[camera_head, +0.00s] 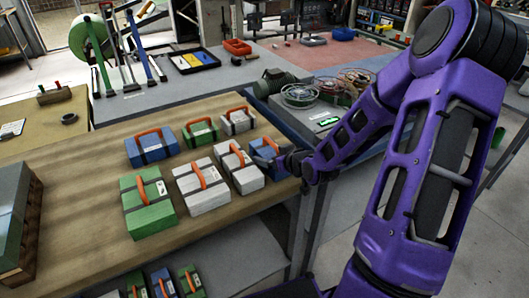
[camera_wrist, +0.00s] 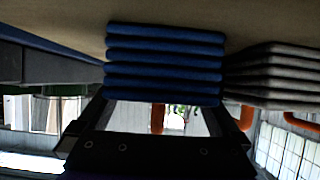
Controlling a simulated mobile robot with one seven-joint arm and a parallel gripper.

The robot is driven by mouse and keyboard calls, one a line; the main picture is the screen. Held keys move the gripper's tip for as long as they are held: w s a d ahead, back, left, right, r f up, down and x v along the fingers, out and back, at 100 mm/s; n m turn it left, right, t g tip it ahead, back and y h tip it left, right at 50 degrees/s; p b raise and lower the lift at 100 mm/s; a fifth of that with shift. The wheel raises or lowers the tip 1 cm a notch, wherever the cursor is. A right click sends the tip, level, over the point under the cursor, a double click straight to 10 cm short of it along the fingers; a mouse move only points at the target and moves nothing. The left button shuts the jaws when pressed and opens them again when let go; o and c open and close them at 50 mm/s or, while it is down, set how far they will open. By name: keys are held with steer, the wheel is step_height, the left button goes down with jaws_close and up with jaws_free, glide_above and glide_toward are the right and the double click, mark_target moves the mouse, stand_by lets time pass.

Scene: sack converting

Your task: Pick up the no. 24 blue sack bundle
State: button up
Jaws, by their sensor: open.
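One blue sack bundle (camera_head: 268,148) sits at the right edge of the wooden table, partly hidden by my gripper; the other blue bundle (camera_head: 152,148) is at the back left of the group. I cannot read a number 24 on either. My gripper (camera_head: 284,160) is open, low at the side of the right-hand blue bundle. In the wrist view a blue layered stack (camera_wrist: 164,62) fills the middle, close in front of my gripper. I cannot tell whether they touch.
White bundles (camera_head: 206,199) (camera_head: 247,180) and a green bundle (camera_head: 150,219) stand left of my gripper; smaller green (camera_head: 200,134) and grey (camera_head: 238,122) bundles stand behind. A grey layered stack (camera_wrist: 275,75) is close beside the blue one.

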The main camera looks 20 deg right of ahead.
steer(key=shift+w+f, duration=0.15)
steer(key=shift+w, duration=0.1)
steer(key=shift+c, duration=0.2)
steer(key=c, duration=1.1)
